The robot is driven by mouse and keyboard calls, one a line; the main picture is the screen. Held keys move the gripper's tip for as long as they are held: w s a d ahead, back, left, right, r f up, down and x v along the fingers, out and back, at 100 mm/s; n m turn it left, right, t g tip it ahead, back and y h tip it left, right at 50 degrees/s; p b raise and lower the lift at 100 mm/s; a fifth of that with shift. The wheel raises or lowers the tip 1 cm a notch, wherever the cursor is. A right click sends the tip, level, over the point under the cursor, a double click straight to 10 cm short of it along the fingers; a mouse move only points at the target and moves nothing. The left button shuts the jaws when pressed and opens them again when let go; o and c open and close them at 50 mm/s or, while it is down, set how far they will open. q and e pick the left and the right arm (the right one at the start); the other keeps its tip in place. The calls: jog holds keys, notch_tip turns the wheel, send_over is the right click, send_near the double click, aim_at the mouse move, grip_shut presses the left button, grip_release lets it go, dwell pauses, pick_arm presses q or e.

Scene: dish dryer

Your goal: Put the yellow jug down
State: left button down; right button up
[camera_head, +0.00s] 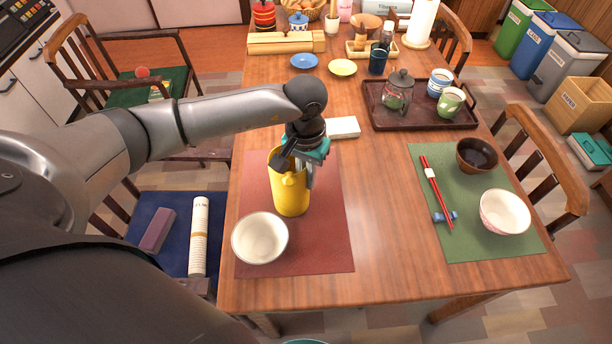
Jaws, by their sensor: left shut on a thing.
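The yellow jug (291,195) is upright over the red placemat (325,240) on the left side of the table. My left gripper (303,163) is at the jug's upper part and shut on it, with the arm reaching in from the left. The gripper hides part of the jug's rim and side. I cannot tell whether the jug's base touches the mat. My right gripper is not in view.
A white bowl (260,238) stands just in front of the jug on the red mat. A white box (343,128) lies behind. A dark tray (420,118) with teapot and cups is at the back right. The middle of the table is clear.

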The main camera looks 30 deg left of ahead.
pick_arm(q)
jog(key=shift+f, duration=0.1)
jog(key=c, duration=1)
grip_release()
jog(key=shift+o, duration=0.2)
